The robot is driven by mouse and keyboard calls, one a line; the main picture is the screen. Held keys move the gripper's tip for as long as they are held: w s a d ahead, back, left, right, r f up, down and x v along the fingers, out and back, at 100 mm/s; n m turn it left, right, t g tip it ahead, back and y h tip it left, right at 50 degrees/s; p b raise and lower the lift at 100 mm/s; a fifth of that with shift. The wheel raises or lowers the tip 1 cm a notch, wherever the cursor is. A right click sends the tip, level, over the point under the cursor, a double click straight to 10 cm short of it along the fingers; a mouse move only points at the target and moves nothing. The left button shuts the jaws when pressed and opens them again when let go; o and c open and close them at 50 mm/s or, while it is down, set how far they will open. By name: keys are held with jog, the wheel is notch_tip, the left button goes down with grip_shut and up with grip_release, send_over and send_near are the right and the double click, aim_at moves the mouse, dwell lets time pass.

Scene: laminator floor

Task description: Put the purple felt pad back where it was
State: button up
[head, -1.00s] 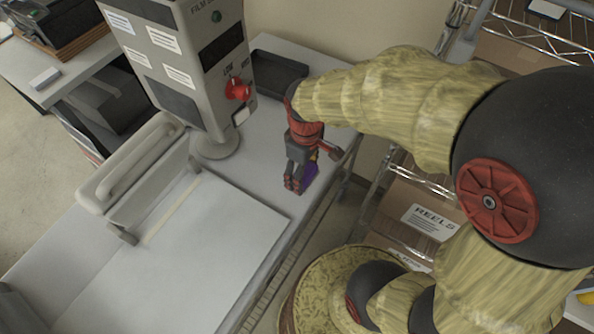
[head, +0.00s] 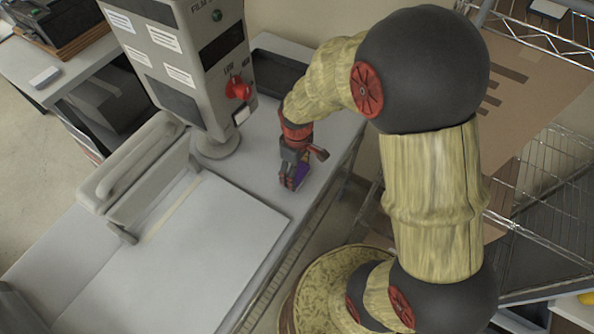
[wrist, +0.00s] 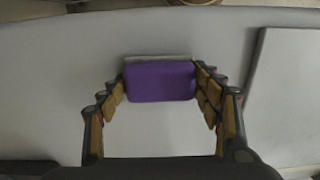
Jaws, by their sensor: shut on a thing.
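The purple felt pad (wrist: 160,82) is between the fingertips of my gripper (wrist: 160,90) in the wrist view, with a pale strip along its far edge. In the head view the pad (head: 301,174) shows as a small purple patch beside the fingers of my gripper (head: 292,178). The gripper is shut on the pad, over the grey table (head: 247,180) to the right of the control unit. I cannot tell whether the pad touches the table.
The control unit with a red knob (head: 238,88) stands left of the gripper. A dark tray (head: 275,74) lies behind. A white flat panel (head: 215,240) is at the front left. A wire shelf (head: 545,170) stands on the right. The table around the gripper is clear.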

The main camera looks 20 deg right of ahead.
jog(key=o, duration=1.2)
jog(key=shift+f, duration=0.1)
jog(key=s+r+m+t, duration=0.1)
jog(key=s+r, duration=0.1)
jog(key=r, duration=0.8)
jog(key=s+r+m+t, duration=0.1)
jog(key=s+r, duration=0.1)
jog(key=r, duration=0.9)
jog(key=s+r+m+t, duration=0.1)
jog(key=s+r, duration=0.1)
jog(key=s, duration=0.1)
jog(key=s+r+m+t, duration=0.1)
jog(key=s+r+m, duration=0.1)
jog(key=s+r, duration=0.1)
jog(key=s+r+m+t, duration=0.1)
jog(key=s+r+m, duration=0.1)
jog(key=s, duration=0.2)
jog(key=shift+r+t, duration=0.3)
jog(key=shift+r, duration=0.1)
